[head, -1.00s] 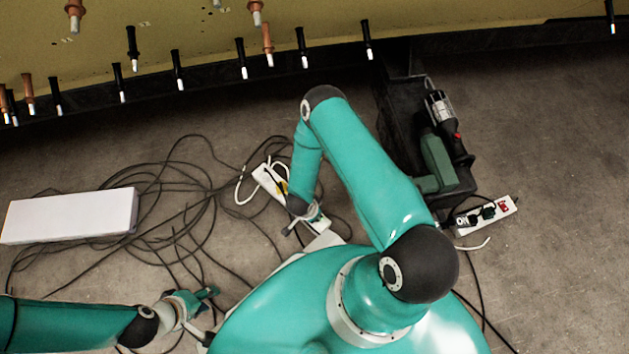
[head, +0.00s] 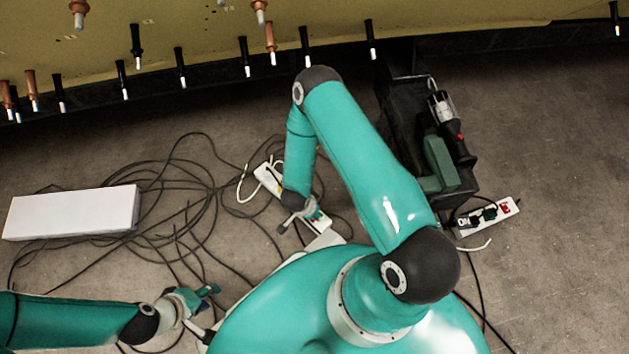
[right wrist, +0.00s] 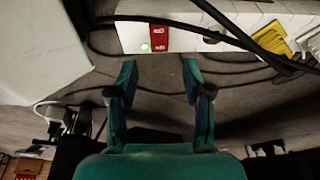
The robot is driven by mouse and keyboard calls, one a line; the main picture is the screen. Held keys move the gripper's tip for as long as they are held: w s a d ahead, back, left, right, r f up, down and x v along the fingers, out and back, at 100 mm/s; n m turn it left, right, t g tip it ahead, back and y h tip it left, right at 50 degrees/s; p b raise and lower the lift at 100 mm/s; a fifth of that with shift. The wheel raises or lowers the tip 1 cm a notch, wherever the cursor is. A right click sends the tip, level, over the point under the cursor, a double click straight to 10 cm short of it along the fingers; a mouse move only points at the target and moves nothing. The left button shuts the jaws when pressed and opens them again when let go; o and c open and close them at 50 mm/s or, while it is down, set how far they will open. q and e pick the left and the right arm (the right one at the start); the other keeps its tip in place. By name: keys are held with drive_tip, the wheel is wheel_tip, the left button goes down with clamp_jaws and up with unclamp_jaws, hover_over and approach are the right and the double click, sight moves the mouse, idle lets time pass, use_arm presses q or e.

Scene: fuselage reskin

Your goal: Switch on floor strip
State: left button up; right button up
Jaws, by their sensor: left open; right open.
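A white floor strip (right wrist: 215,35) crosses the top of the right wrist view. A yellow plug (right wrist: 272,38) and a white plug sit further right. In the head view the strip (head: 264,173) is partly hidden under my right arm. My right gripper (right wrist: 160,78) is open and empty. Its fingers point towards the switch end, seemingly apart from it. My left gripper (head: 208,292) is open and empty at lower left, away from the strip.
Black cables (head: 185,215) lie looped on the floor around a long white box (head: 70,213). A second strip (head: 487,215) with a red switch and black plugs lies at right, near a black stand (head: 400,110) holding tools. The fuselage panel with pins runs along the top.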

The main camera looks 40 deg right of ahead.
drive_tip(key=v, duration=0.6)
drive_tip(key=shift+r, duration=0.15)
